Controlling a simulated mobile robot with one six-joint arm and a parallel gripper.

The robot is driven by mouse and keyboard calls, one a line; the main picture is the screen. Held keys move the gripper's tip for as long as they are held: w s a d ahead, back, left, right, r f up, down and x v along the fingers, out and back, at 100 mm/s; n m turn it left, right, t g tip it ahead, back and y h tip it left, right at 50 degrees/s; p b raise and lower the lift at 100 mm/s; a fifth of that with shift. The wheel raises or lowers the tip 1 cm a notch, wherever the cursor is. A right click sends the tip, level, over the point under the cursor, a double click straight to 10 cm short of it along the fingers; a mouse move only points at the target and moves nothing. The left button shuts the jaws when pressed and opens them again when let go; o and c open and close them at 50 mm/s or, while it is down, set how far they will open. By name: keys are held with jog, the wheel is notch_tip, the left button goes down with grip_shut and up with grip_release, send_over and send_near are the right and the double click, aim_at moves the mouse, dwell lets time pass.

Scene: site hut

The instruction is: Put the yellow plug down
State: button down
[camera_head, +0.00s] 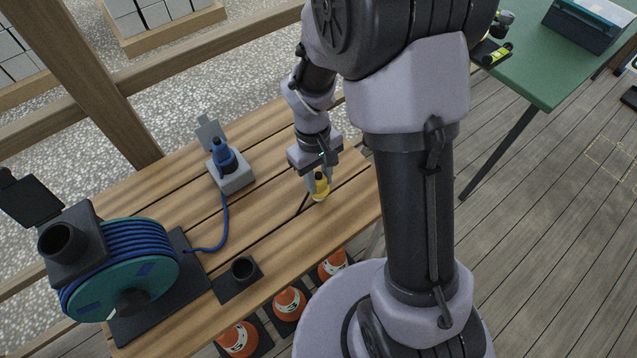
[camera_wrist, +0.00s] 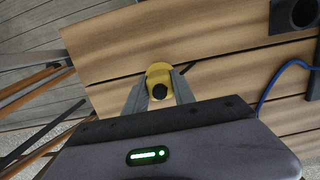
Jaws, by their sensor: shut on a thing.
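The yellow plug (camera_head: 320,186) is between the fingers of my gripper (camera_head: 318,183), over the right part of the slatted wooden table (camera_head: 278,231). In the wrist view the yellow plug (camera_wrist: 159,75) shows its rounded yellow body and a dark round end, with a grey finger of my gripper (camera_wrist: 158,92) on each side. My gripper is shut on it. I cannot tell whether the plug touches the table top.
A blue plug (camera_head: 224,156) sits in a grey socket box (camera_head: 236,179) with its lid up. A blue cable runs to a teal reel (camera_head: 128,268). A black holder (camera_head: 240,277) stands near the front edge. Orange cones (camera_head: 290,303) are below. Table boards around my gripper are clear.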

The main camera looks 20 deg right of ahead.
jog(key=shift+f, duration=0.6)
jog(key=shift+r, duration=0.15)
jog(key=c, duration=1.1)
grip_release()
jog(key=shift+o, duration=0.2)
